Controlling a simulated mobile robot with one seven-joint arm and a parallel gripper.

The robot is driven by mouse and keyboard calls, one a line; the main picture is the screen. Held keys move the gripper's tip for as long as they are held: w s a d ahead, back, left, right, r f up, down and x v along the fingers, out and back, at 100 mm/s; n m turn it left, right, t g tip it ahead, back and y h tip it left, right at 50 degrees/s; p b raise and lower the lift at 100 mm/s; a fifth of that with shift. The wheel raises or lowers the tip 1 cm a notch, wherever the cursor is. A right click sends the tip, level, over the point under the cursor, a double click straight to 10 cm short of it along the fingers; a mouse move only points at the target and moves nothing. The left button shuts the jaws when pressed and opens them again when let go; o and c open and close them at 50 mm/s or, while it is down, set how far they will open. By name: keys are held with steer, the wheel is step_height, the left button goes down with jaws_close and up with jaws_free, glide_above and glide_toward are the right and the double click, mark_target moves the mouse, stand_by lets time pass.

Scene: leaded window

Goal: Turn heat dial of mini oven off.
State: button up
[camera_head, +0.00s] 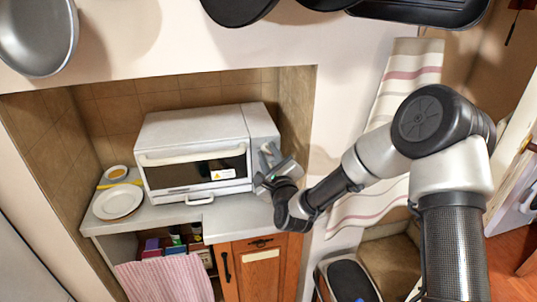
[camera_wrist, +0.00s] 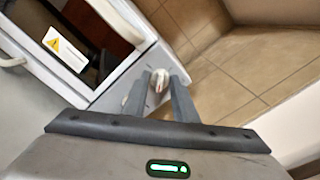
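The mini oven (camera_head: 195,125) is a white box on the counter in the tiled alcove, with its glass door closed. Its control panel is at the right end of the front. In the wrist view, a small pale heat dial (camera_wrist: 160,80) with a dark and reddish mark shows between my fingertips. My gripper (camera_wrist: 160,88) has its two grey fingers apart, one on each side of the dial. I cannot tell whether they touch it. In the head view, my gripper (camera_head: 272,165) is at the oven's right front and hides most of the panel.
White plates (camera_head: 118,202) stand left of the oven. A striped cloth (camera_head: 165,280) hangs below the counter (camera_head: 240,215), near small boxes and a wooden cabinet door (camera_head: 258,268). Pans (camera_head: 38,35) hang above. The alcove's right wall (camera_head: 297,105) is close to my gripper.

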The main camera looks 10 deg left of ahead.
steer(key=c, duration=0.5)
steer(key=shift+o, duration=0.2)
steer(key=shift+f+b, duration=0.1)
steer(key=shift+b, duration=0.25)
